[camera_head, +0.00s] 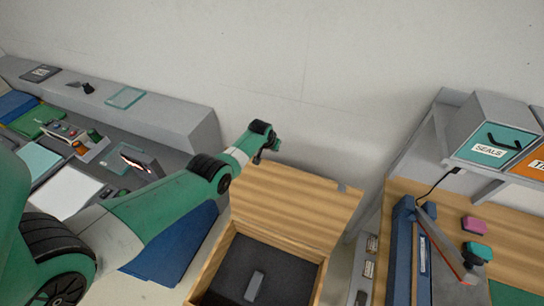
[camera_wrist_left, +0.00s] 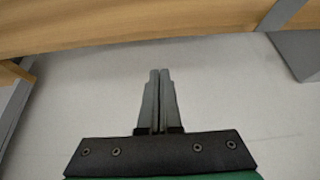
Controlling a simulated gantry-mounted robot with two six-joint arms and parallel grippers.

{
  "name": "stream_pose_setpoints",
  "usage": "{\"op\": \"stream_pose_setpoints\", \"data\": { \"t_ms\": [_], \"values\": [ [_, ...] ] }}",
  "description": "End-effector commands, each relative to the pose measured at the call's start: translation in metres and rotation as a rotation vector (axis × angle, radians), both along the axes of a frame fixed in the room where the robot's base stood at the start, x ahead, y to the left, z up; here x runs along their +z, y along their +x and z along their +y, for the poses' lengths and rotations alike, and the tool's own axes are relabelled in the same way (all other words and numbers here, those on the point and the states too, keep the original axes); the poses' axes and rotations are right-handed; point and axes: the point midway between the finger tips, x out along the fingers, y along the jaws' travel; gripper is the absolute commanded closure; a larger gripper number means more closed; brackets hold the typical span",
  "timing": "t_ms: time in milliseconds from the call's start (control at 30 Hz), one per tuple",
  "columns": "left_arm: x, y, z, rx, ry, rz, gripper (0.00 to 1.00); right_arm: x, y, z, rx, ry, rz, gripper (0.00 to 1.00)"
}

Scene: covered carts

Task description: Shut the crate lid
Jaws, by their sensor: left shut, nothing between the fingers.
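The wooden crate (camera_head: 318,284) stands open at the lower middle of the head view, with a dark inside and a small grey object (camera_head: 255,285) on its floor. Its wooden lid (camera_head: 290,205) is raised and leans up at the back. My left gripper (camera_head: 258,158) is just behind the lid's upper left corner, shut and empty. In the left wrist view, my left gripper's closed fingers (camera_wrist_left: 160,90) point toward a wooden edge (camera_wrist_left: 130,22) across the top, apart from it in the picture. I cannot tell whether the gripper touches the lid. My right gripper is not in view.
A wooden bench (camera_head: 510,232) on the right carries a blue-framed tool (camera_head: 402,255) and a pink block (camera_head: 474,225). A shelf above holds a bin marked SEALS (camera_head: 490,130). A cluttered grey desk (camera_head: 180,125) is on the left. A plain wall is behind.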

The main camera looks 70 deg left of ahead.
Motion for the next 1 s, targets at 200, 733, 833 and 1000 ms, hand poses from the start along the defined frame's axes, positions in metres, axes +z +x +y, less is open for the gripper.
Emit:
{"op": "stream_pose_setpoints", "data": {
  "t_ms": [200, 733, 833, 1000],
  "values": [
    [-0.035, 0.010, 0.010, 0.000, 0.001, -0.001, 1.00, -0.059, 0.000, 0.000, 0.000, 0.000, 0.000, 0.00],
    [-0.031, 0.000, -0.001, -0.001, 0.000, 0.001, 1.00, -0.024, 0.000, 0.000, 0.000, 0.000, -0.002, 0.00],
    [-0.033, -0.006, -0.006, -0.001, -0.001, 0.002, 1.00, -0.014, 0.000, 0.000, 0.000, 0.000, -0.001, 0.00],
    [-0.036, -0.009, -0.010, -0.001, 0.001, 0.000, 1.00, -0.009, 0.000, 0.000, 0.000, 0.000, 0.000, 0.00]
  ]
}}
